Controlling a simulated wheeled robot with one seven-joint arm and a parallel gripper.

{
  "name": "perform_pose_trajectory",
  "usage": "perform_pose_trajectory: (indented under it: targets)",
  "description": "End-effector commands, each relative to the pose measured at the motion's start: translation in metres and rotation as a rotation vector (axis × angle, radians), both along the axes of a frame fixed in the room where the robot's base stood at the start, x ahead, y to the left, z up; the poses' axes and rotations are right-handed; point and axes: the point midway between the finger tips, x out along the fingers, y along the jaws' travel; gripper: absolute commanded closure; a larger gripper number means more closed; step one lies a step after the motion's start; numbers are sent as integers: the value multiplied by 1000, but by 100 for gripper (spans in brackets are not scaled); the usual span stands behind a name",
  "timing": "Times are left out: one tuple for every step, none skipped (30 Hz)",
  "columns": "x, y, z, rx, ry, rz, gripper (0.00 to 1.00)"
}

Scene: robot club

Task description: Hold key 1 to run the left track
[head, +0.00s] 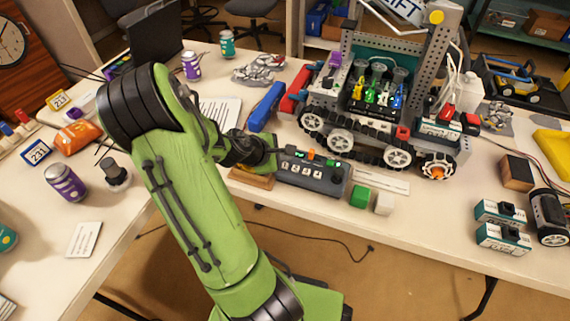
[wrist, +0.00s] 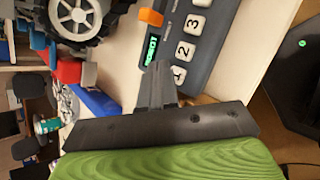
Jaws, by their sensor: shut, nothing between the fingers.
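A grey control box (head: 312,178) with a row of white numbered keys, an orange switch and green displays lies on the table. In the wrist view, key 1 (wrist: 179,75) is the key nearest my gripper, with key 2 (wrist: 185,51) and key 3 (wrist: 192,25) beyond it. My gripper (wrist: 160,68) is shut and empty, its tips over the box's end beside key 1. I cannot tell whether they touch the box. In the head view, my gripper (head: 275,155) is at the box's left end. The tracked robot (head: 370,145) stands behind the box.
A green cube (head: 360,197) and a white cube (head: 384,204) lie right of the box. A blue bar (head: 266,107) lies behind my wrist. A wooden block (head: 252,178) is by the box's left end. The table's front edge is close.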

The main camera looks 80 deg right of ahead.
Motion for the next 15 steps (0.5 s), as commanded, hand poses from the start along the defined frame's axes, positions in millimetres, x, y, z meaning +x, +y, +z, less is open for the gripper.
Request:
perform_pose_trajectory:
  targets:
    - [0, 0, 0, 0, 0, 0, 100]
    - [0, 0, 0, 0, 0, 0, 100]
    - [0, 0, 0, 0, 0, 0, 100]
    - [0, 0, 0, 0, 0, 0, 100]
    - [0, 0, 0, 0, 0, 0, 100]
    - [0, 0, 0, 0, 0, 0, 100]
    - [0, 0, -1, 0, 0, 0, 100]
    - [0, 0, -2, 0, 0, 0, 100]
    - [0, 0, -3, 0, 0, 0, 100]
    - [0, 0, -5, 0, 0, 0, 100]
    - [0, 0, -6, 0, 1, 1, 100]
    - [0, 0, -8, 0, 1, 1, 100]
    - [0, 0, -9, 0, 1, 1, 100]
    - [0, 0, -9, 0, 0, 0, 100]
    - [0, 0, -9, 0, 0, 0, 100]
